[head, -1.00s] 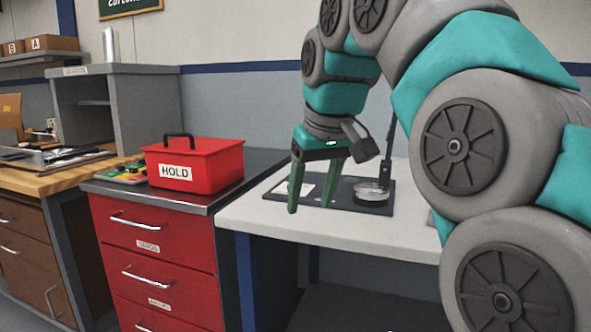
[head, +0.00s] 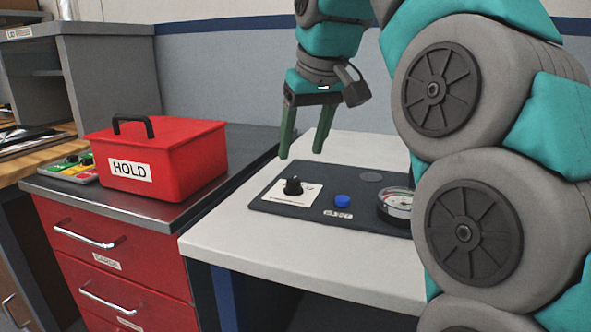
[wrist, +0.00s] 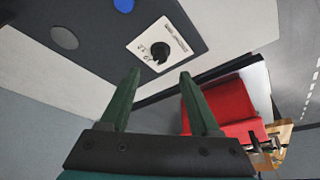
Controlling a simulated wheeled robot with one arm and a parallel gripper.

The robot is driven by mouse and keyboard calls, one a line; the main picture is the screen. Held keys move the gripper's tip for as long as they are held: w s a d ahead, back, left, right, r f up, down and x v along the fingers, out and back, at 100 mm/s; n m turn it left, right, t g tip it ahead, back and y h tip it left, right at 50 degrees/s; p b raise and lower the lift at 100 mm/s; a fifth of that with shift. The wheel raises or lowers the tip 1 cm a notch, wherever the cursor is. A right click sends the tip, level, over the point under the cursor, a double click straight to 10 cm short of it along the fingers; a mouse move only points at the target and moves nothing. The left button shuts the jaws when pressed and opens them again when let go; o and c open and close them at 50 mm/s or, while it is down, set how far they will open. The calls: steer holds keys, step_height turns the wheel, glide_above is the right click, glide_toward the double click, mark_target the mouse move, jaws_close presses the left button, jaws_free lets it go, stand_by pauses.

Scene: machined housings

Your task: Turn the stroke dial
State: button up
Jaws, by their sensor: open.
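The stroke dial looks to be the black knob (head: 293,186) on a white plate (head: 281,198), at the left end of a dark panel (head: 325,179) on the white bench. The plate's print is too small to read. In the wrist view the knob (wrist: 160,51) shows beyond the fingertips, between them and a little above. My gripper (head: 301,156) has green fingers and points down above the panel. It is open and empty, apart from the knob. Both fingers (wrist: 160,73) are spread in the wrist view.
A blue button (head: 342,201), a grey disc (head: 370,176) and a round gauge (head: 397,205) are on the panel, the gauge partly behind my arm. A red HOLD box (head: 190,160) stands on the red cabinet at left. The bench front (head: 300,255) is bare.

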mark_target(294, 180)
steer(key=shift+b+x, duration=0.5)
steer(key=shift+x, duration=3.05)
jaws_close()
